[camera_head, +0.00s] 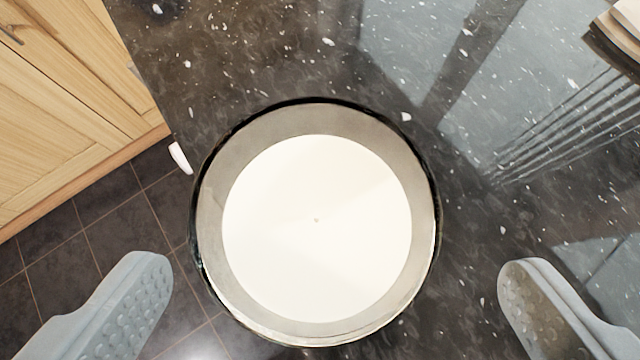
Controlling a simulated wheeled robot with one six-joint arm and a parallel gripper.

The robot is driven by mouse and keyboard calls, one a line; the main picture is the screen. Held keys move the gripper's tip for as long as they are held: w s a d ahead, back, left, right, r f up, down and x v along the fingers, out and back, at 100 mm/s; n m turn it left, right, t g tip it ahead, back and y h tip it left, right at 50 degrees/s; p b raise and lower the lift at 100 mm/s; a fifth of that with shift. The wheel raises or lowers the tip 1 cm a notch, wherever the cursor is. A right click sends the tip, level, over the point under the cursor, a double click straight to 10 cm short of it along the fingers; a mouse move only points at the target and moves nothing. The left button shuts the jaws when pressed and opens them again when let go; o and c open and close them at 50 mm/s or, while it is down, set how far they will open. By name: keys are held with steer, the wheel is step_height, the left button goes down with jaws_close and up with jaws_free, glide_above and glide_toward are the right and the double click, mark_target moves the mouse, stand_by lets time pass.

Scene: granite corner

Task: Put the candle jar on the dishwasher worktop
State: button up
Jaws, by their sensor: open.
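The candle jar (316,228) fills the middle of the view, seen from above. My gripper (335,280) is open. Its two grey fingers show at the lower left and lower right, with the jar between them and a gap on each side. The jar's lower side is hidden. I cannot tell whether this worktop is the dishwasher's.
Wooden cabinet doors (70,110) stand at the left, above a dark tiled floor (100,205). The worktop's edge runs close to the jar's left side. A partly seen object with brown and cream layers (615,35) is at the top right. The granite right of the jar is clear.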

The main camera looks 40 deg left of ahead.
mark_target(317, 219)
steer(key=shift+a+x, duration=0.2)
steer(key=shift+x, duration=1.2)
steer(key=shift+a+x, duration=0.15)
steer(key=shift+x, duration=1.2)
steer(key=shift+r, duration=0.2)
steer(key=shift+c, duration=0.2)
